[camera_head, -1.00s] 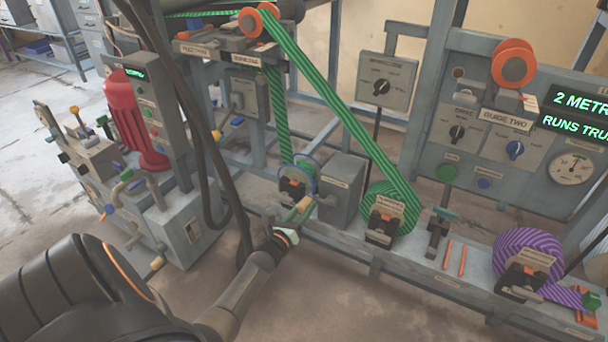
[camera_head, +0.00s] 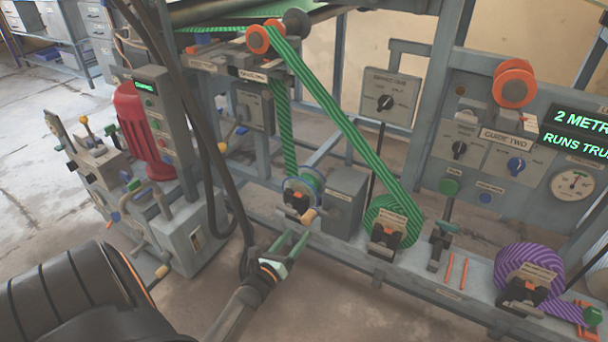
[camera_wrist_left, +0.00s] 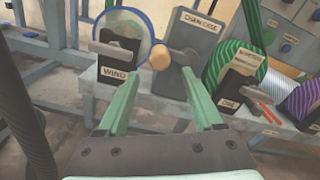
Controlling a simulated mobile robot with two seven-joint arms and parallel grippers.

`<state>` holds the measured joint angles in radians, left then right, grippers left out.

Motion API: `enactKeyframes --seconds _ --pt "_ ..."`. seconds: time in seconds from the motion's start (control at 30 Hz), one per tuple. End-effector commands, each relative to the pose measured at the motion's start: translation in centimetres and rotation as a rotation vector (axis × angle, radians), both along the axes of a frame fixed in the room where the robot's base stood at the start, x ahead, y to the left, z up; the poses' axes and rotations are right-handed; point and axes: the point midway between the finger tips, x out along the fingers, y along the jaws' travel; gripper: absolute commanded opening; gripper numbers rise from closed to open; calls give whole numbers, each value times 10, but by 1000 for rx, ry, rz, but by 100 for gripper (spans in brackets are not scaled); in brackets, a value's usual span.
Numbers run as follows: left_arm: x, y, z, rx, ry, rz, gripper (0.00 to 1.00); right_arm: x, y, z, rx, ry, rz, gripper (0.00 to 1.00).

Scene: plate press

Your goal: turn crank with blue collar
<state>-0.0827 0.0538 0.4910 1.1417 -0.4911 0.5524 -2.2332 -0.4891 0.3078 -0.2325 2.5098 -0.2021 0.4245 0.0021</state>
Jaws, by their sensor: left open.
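A crank with a tan knob (camera_head: 309,215) sits at the front of the blue-rimmed wheel (camera_head: 290,190), left of the grey chain case (camera_head: 346,200). In the left wrist view the tan knob (camera_wrist_left: 160,57) stands beside the blue-rimmed wheel (camera_wrist_left: 148,28) and the WIND plate (camera_wrist_left: 116,73). My left gripper (camera_head: 294,238) is open, its green fingers apart and empty, just below the knob. In the wrist view the knob lies beyond and between the fingertips (camera_wrist_left: 160,79), apart from them. A second tan handle (camera_head: 162,271) is on the left machine, with a blue part (camera_head: 115,217) above it. My right gripper is not in view.
The green striped roll (camera_head: 378,209) stands right of the chain case, with its band running up to the orange roller (camera_head: 258,40). The purple striped roll (camera_head: 515,262) is farther right. Dark hoses hang left of my arm. Floor in front of the bench is clear.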

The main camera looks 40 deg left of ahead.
Motion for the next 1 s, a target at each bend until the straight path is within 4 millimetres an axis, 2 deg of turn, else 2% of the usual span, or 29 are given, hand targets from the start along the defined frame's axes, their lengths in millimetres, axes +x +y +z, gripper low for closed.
enactKeyframes --seconds 0.03,0.1,0.3,1.0 --pt "-12 -3 1 -2 4 2 68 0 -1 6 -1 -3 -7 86" --pt "-25 -6 1 -1 3 1 68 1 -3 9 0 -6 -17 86" --pt "-47 -11 0 0 0 1 68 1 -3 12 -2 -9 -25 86" --pt "-51 -12 0 0 0 0 68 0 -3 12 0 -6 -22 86"
